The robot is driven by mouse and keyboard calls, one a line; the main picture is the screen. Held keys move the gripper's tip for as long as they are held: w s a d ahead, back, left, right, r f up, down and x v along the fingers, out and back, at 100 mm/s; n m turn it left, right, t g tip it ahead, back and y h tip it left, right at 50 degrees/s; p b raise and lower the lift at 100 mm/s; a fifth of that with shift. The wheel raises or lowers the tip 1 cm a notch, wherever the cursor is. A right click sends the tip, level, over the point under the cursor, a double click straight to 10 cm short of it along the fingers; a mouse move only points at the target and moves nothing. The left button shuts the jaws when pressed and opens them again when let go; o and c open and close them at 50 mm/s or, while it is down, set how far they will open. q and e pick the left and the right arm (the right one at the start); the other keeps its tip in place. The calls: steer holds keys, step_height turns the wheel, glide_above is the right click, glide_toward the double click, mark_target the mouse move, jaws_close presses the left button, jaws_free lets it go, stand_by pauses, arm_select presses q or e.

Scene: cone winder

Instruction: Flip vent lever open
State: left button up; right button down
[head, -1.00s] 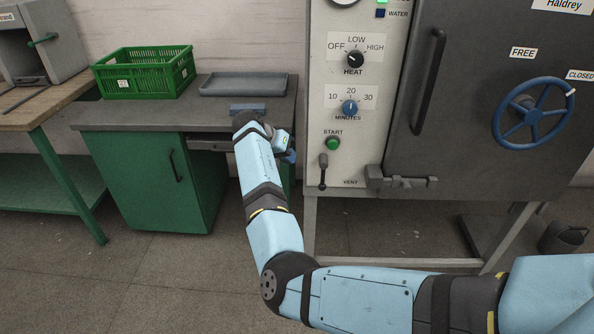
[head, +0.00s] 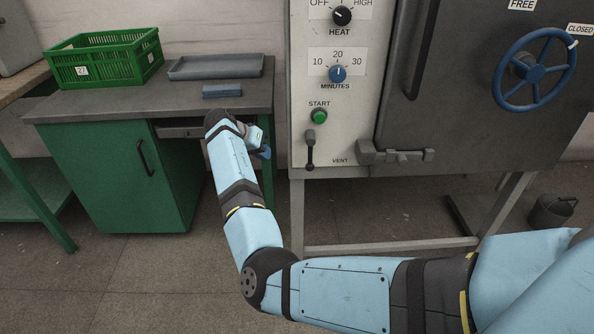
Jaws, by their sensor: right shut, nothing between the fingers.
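The vent lever (head: 310,150) is a small dark lever on the pale control panel (head: 300,60), below the green START button and left of the word VENT. My right arm reaches across from the lower right. My right gripper (head: 264,153) is just left of the panel, at about the lever's height in the picture and apart from it. It is mostly hidden by its own wrist; its small blue fingers are shut and empty. My left gripper is out of view.
The dark door has a latch (head: 395,153) right of the lever and a blue handwheel (head: 535,68). A green cabinet (head: 120,185) with a partly open drawer (head: 183,130) stands left, bearing a green crate (head: 115,65), a grey tray (head: 200,68) and a blue block (head: 222,91).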

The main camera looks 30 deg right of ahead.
mark_target(310, 155)
steer(key=b+x, duration=0.1)
steer(key=x, duration=0.2)
steer(key=s+b+x, duration=0.1)
steer(key=x, duration=0.3)
steer(key=d+r+x, duration=0.1)
steer(key=x, duration=0.3)
steer(key=shift+s+d+b, duration=0.1)
steer(key=shift+s+b, duration=0.2)
steer(key=shift+b, duration=0.1)
steer(key=shift+s+d+r, duration=0.2)
steer(key=shift+s+d, duration=0.3)
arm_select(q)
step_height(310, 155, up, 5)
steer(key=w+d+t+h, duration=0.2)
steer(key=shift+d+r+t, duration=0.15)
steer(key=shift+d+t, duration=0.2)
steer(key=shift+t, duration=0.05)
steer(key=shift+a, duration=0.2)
arm_select(e)
steer(key=shift+d, duration=0.15)
